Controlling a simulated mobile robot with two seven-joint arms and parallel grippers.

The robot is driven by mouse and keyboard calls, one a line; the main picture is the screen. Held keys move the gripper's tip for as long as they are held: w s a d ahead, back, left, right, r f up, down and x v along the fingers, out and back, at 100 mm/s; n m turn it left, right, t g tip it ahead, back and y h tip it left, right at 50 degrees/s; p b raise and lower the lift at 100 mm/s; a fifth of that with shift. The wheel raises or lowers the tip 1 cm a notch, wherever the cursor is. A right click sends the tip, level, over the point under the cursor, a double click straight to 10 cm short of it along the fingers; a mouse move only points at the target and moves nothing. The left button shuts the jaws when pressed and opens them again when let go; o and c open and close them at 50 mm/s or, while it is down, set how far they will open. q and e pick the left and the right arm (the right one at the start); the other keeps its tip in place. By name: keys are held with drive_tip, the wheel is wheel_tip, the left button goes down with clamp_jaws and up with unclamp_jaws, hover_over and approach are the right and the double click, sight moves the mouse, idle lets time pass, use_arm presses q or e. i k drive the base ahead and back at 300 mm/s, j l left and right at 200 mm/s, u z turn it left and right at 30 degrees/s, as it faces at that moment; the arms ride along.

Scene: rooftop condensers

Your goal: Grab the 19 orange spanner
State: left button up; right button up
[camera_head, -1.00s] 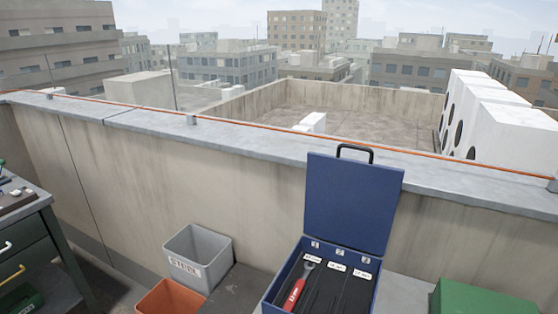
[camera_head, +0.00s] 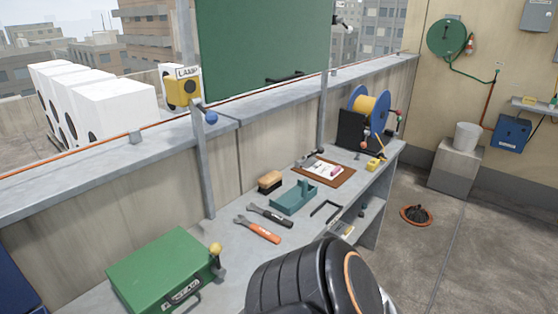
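An orange-handled spanner (camera_head: 258,230) lies flat on the grey bench (camera_head: 222,262). Its grey open jaw points to the upper left. A black-handled spanner (camera_head: 271,215) lies just behind it, nearly parallel. No number can be read on either one. A thick black rounded part with an orange ring, which looks like one of my arm links, rises at the bottom middle, in front of the bench and below the orange spanner. Neither gripper's fingers are in view.
A green case (camera_head: 163,272) stands left of the spanners, with a yellow-knobbed object (camera_head: 216,250) beside it. A brush (camera_head: 270,181), teal vise-like tool (camera_head: 293,198) and clipboard (camera_head: 325,170) lie behind. A grey post (camera_head: 202,165) rises at the bench's back.

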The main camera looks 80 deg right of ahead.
sight(270, 235)
drive_tip(key=z, duration=2.4)
drive_tip(key=l+u, duration=0.1)
drive_tip(key=u, duration=0.3)
drive_tip(key=i+l+u, duration=0.1)
drive_tip(key=u, duration=0.35)
drive_tip(key=l+u, duration=0.2)
drive_tip(key=u, duration=0.2)
drive_tip(key=l+u, duration=0.25)
drive_tip(key=l, duration=0.2)
drive_tip(key=l+u, duration=0.3)
drive_tip(key=k+l, duration=0.1)
drive_tip(key=l, duration=0.4)
drive_tip(key=k+l+u, duration=0.1)
drive_tip(key=l, duration=0.4)
drive_tip(key=k+l, duration=0.1)
drive_tip(key=l, duration=0.4)
drive_tip(key=i, duration=0.3)
